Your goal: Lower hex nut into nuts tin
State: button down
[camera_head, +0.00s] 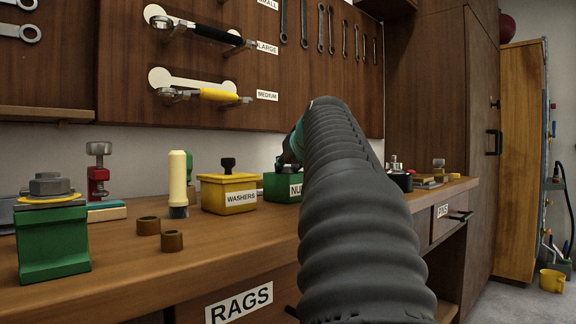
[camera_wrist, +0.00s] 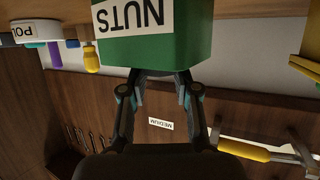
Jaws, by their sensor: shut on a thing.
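The green tin labelled NUTS stands on the bench in the head view (camera_head: 272,186), partly hidden by my arm. In the wrist view, which is upside down, the green nuts tin (camera_wrist: 150,50) fills the upper middle. My gripper (camera_wrist: 158,74) reaches to the tin's rim, with its fingertips hidden behind the tin's wall. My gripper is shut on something. The hex nut itself is hidden in both views.
The yellow washers tin (camera_head: 228,194) stands close left of the nuts tin. Two brown rings (camera_head: 160,234), a green block with a bolt (camera_head: 53,238) and a red clamp (camera_head: 98,180) are further left. A black round item (camera_head: 399,181) is right. Tools hang on the board behind.

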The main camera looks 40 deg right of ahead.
jog(key=shift+f, duration=0.6)
dwell(0.6)
jog(key=c, duration=0.8)
grip_release()
jog(key=shift+o, duration=0.2)
jog(key=v, duration=1.2)
